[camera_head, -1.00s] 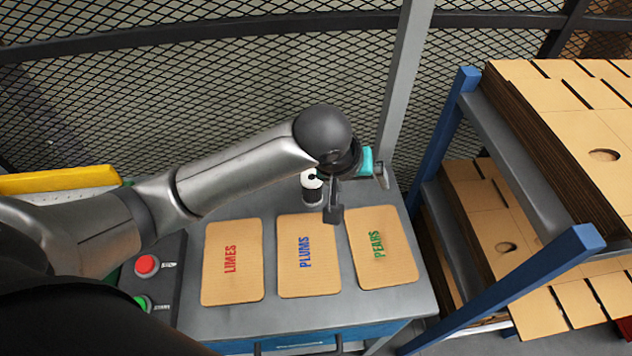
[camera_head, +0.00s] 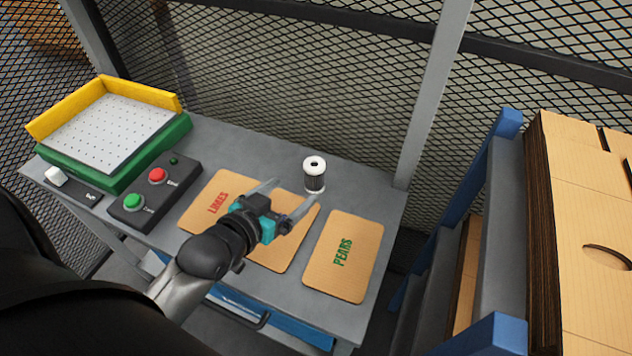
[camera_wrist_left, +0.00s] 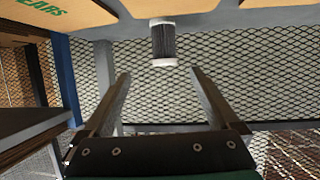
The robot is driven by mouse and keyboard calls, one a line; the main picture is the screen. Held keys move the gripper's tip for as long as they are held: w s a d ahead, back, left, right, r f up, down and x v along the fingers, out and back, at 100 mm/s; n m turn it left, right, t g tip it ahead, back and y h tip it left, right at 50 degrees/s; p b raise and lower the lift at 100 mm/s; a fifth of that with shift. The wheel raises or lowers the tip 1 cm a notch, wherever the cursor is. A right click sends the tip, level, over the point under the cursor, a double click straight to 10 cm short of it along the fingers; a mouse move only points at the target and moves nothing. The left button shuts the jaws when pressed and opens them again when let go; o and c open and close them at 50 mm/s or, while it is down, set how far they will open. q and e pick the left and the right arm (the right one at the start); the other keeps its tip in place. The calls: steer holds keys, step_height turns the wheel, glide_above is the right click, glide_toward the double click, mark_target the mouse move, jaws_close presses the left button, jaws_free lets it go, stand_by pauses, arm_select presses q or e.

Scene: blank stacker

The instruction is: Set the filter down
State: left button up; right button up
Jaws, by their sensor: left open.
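The filter (camera_head: 314,175) is a small dark cylinder with white end caps and a hole in its top. It stands upright on the grey table (camera_head: 372,200) near the back edge, behind the cardboard cards. My left gripper (camera_head: 294,200) is open and empty above the middle card, in front of the filter and apart from it. In the left wrist view the filter (camera_wrist_left: 163,42) shows beyond and between the two open fingers (camera_wrist_left: 158,85). My right gripper is not in view.
The LIMES card (camera_head: 208,210) and PEARS card (camera_head: 342,258) lie either side of the partly hidden middle card (camera_head: 272,256). A control box (camera_head: 150,190) and a yellow-and-green tray (camera_head: 180,135) are left. Mesh fence stands behind; a blue rack (camera_head: 470,180) with cardboard is right.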

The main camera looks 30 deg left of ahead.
mark_target(310, 175)
arm_select(q)
steer(key=shift+a+f, duration=0.1)
steer(key=shift+a, duration=0.1)
steer(key=b+x, duration=0.2)
steer(key=x, duration=0.6)
steer(key=shift+w+a+f, duration=0.1)
steer(key=shift+w, duration=0.15)
steer(key=shift+b+x, duration=0.5)
steer(key=shift+x, duration=0.5)
steer(key=b+x, duration=0.1)
steer(key=x, duration=0.2)
steer(key=shift+w+a, duration=0.15)
steer(key=shift+w, duration=0.05)
steer(key=shift+w+b, duration=0.3)
steer(key=shift+w, duration=0.2)
steer(key=c, duration=1.1)
jaws_close()
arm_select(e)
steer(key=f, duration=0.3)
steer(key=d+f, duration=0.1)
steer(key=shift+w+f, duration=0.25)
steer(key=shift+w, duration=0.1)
